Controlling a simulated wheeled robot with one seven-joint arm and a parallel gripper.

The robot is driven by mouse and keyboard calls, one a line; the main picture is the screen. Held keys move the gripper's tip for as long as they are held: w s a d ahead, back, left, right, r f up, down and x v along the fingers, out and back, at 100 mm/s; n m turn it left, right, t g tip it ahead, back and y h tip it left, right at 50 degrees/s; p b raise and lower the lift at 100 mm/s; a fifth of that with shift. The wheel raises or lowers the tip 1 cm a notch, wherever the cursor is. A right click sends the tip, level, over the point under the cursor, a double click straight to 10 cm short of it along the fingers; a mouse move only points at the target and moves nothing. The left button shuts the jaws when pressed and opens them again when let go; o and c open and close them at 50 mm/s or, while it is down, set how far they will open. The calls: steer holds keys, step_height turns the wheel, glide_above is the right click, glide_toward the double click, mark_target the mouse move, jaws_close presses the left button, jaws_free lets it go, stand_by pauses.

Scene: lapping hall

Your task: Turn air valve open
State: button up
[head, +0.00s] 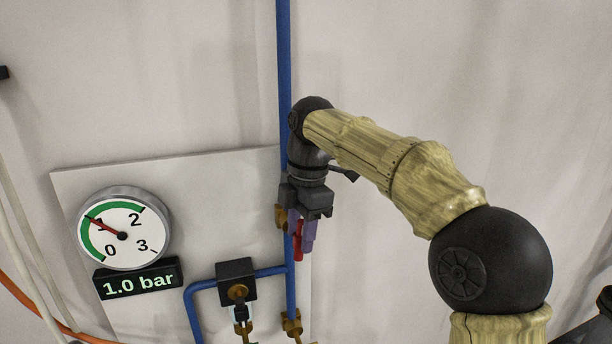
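The air valve sits on the vertical blue pipe, and its brass body (280,217) shows to the left of my gripper. Its red lever (298,246) hangs down along the pipe, its upper part hidden by my gripper. My gripper (302,236) points down at the valve, with its purple fingers at the red lever. The lever shows between the fingertips. I cannot tell whether the fingers press on it or stand slightly apart from it.
A round gauge (123,229) on a pale panel (190,185) points near 1, and a display (138,279) below reads 1.0 bar. A black box (237,281) with brass fittings joins a blue side pipe. An orange hose (25,300) runs at lower left.

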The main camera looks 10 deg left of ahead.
step_height(320, 180, up, 16)
steer(key=d+p, duration=0.1)
steer(key=p, duration=0.6)
steer(key=shift+w+d, duration=0.2)
steer(key=shift+w, duration=0.15)
steer(key=shift+f, duration=0.1)
steer(key=w+d+f+m+t+b, duration=0.1)
steer(key=d+f+m+b, duration=0.45)
steer(key=f, duration=0.75)
steer(key=w+d+f+m+t+b, duration=0.1)
steer(key=d+f+m+b, duration=0.2)
steer(key=d+f+m, duration=0.75)
steer(key=s+d+f+m+b, duration=0.2)
steer(key=s+d+f+m, duration=0.1)
steer(key=f, duration=0.4)
steer(key=s+d+f+m+b, duration=0.2)
steer(key=s+d+f+m, duration=0.2)
steer(key=s+f, duration=0.3)
steer(key=s+d+f+m+t+h+b, duration=0.1)
steer(key=s+d+f+m+b, duration=0.1)
steer(key=f, duration=0.7)
steer(key=s+d+m, duration=0.1)
steer(key=s+d, duration=0.1)
steer(key=s, duration=0.1)
steer(key=shift+s+d+f+m, duration=0.25)
steer(key=shift+d+m, duration=0.05)
steer(key=shift+d, duration=0.1)
